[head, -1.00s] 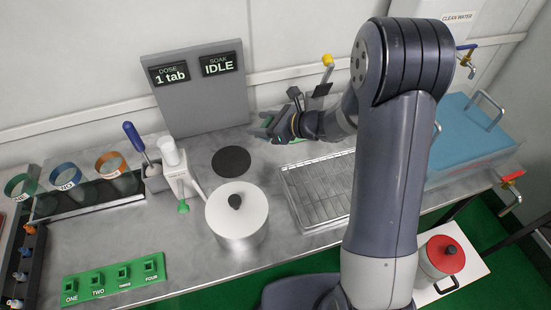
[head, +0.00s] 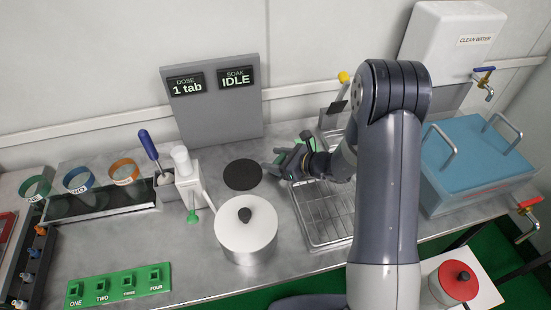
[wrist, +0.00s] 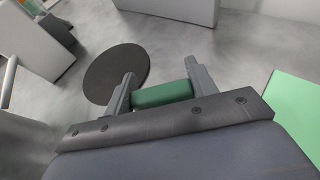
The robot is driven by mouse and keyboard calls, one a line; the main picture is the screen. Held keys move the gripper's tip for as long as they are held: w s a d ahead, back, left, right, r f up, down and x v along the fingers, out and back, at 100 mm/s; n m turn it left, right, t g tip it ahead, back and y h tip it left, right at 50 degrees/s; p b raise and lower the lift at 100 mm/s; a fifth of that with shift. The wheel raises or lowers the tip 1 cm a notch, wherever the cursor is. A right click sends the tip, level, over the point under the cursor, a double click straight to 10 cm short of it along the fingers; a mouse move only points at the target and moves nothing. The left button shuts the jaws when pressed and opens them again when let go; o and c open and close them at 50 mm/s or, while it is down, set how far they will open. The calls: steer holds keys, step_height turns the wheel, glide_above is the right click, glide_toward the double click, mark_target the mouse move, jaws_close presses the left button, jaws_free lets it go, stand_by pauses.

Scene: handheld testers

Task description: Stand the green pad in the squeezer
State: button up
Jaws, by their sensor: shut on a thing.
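My gripper (head: 275,163) is low over the counter, just right of the black round disc. It is shut on the green pad; the wrist view shows the dark green pad (wrist: 162,94) lying crosswise between the two grey fingers. In the head view the pad is small and partly hidden by my gripper. A grey frame with a yellow-knobbed lever (head: 343,77), which looks like the squeezer, stands at the back behind my arm. My arm hides much of it. A light green flat surface (wrist: 296,115) shows at the right of the wrist view.
The black disc (head: 242,174) and white-lidded pot (head: 246,227) are left of my gripper. A wire rack tray (head: 324,217) lies in front, under my wrist. A grey display panel (head: 215,110) stands behind. A blue-lidded tank (head: 480,150) is at the right.

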mark_target(282, 160)
steer(key=shift+f, duration=0.2)
steer(key=o, duration=1.1)
steer(key=shift+r, duration=0.1)
steer(key=shift+c, duration=0.2)
steer(key=shift+r, duration=0.15)
steer(key=v, duration=1.1)
steer(key=shift+s+d, duration=0.1)
steer(key=shift+d, duration=0.05)
steer(key=shift+o, duration=0.4)
steer(key=shift+s+d, duration=0.15)
steer(key=shift+d, duration=0.1)
steer(key=b, duration=0.1)
steer(key=d+b, duration=0.1)
steer(key=b, duration=0.1)
steer(key=shift+s+d, duration=0.15)
steer(key=shift+s, duration=0.15)
steer(key=s+d+b, duration=0.1)
steer(key=b, duration=0.1)
steer(key=shift+b, duration=0.3)
steer(key=x, duration=0.7)
steer(key=r+x, duration=0.1)
steer(key=x, duration=0.2)
steer(key=shift+w+a+f, duration=0.1)
steer(key=shift+w+a, duration=0.15)
steer(key=shift+w, duration=0.1)
